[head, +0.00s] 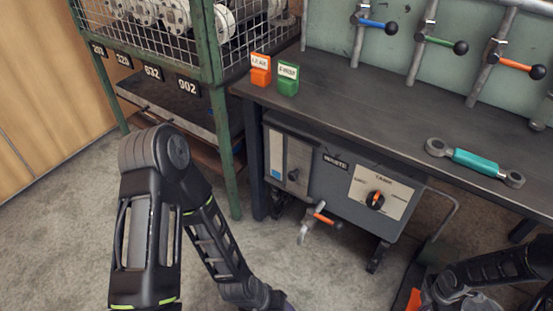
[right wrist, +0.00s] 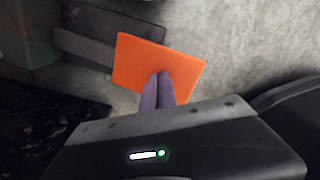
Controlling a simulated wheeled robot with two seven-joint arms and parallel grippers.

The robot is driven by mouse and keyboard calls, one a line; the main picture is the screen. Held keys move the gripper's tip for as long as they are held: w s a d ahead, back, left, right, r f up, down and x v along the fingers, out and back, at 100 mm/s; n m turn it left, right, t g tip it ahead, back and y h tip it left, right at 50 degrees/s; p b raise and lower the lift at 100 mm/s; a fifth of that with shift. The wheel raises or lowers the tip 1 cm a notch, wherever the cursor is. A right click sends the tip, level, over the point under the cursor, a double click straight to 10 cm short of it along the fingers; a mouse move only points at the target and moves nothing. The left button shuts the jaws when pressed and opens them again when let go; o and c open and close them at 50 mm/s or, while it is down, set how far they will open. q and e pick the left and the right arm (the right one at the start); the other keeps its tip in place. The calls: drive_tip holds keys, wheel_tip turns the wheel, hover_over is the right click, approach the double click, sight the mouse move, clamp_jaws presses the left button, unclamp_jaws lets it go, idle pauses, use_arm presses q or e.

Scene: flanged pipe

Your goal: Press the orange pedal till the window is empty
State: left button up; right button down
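The orange pedal (right wrist: 140,62) is a flat plate low over the floor in the right wrist view. A bit of it (head: 413,299) shows at the bottom right of the head view. My right gripper (right wrist: 164,76) has its purple fingers together with nothing between them, tips over the pedal's near part. I cannot tell whether they touch it. My left gripper (head: 288,306) is mostly cut off at the bottom edge.
The dark bench (head: 370,115) carries an orange block (head: 260,77), a green block (head: 287,86) and a teal link (head: 477,161). A dial (head: 375,199) and an orange-handled tap (head: 323,218) are on the cart. A green wire rack (head: 215,95) stands left.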

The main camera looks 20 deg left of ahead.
drive_tip(key=shift+f+b, duration=0.5)
drive_tip(key=shift+f, duration=2.35)
drive_tip(key=shift+r, duration=0.1)
wheel_tip(320, 180, up, 10)
drive_tip(key=p, duration=0.7)
drive_tip(key=shift+f+p, duration=0.25)
drive_tip(key=shift+p, duration=0.15)
drive_tip(key=shift+f, duration=0.1)
